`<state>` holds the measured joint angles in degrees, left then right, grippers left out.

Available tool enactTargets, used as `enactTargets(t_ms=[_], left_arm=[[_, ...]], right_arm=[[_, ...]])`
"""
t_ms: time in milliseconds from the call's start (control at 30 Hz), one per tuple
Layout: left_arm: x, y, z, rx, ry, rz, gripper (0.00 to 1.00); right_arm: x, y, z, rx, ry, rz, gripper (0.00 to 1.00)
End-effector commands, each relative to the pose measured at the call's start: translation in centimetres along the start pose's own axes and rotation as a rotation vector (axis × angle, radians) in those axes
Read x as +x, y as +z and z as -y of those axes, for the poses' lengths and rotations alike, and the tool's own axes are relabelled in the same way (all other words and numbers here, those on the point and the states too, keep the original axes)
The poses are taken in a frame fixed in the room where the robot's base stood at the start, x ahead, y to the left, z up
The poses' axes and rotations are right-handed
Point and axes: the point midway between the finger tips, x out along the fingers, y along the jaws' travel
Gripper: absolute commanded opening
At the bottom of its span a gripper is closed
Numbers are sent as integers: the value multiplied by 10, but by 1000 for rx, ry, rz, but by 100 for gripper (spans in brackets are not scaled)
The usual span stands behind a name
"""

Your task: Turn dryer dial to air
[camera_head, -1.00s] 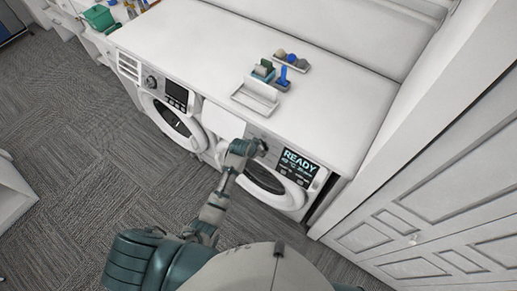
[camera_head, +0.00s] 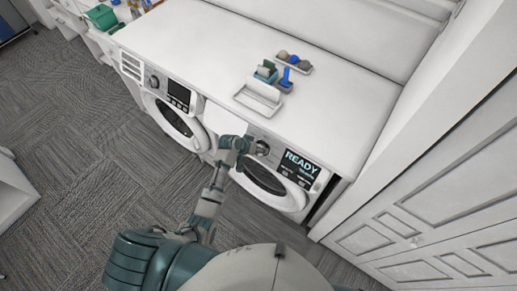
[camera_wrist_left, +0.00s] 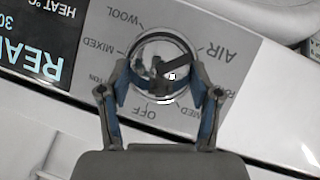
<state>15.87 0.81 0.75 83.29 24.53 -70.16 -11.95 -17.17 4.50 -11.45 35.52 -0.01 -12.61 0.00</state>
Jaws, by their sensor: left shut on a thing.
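The dryer (camera_head: 272,190) is the right-hand front-loading machine, with a lit READY display (camera_head: 301,164). Its round dial (camera_head: 263,148) sits left of the display. In the left wrist view the dial (camera_wrist_left: 163,50) is ringed by printed labels, with AIR at upper right, WOOL and MIXED at left and OFF at the bottom. A dark bar on the dial slants to the upper right, toward AIR. My left gripper (camera_wrist_left: 160,82) is shut on the dial, one finger at each side. In the head view my left gripper (camera_head: 245,146) partly covers the dial's left side. My right gripper is not in view.
A second machine (camera_head: 172,115) stands to the left. The white countertop (camera_head: 200,50) above holds a small tray (camera_head: 258,98), brushes and other small items. A green bin (camera_head: 102,17) is at the far left. White panelled doors (camera_head: 430,215) stand at the right. Carpet is open at left.

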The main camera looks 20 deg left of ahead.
Motion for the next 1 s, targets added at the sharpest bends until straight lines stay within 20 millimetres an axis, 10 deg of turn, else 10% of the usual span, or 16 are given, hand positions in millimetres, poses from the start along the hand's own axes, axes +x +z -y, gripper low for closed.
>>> enactTargets(t_ms=[300,333,400,767,1000], left_arm=[[3,8,1,-2,0,18,28],[3,8,1,-2,0,18,71],[2,6,1,-2,0,14,88],[-2,2,0,1,-1,3,88],[-40,1,2,3,-4,1,88]], right_arm=[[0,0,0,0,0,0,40],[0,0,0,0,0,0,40],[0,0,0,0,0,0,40],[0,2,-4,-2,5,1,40],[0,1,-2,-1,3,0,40]])
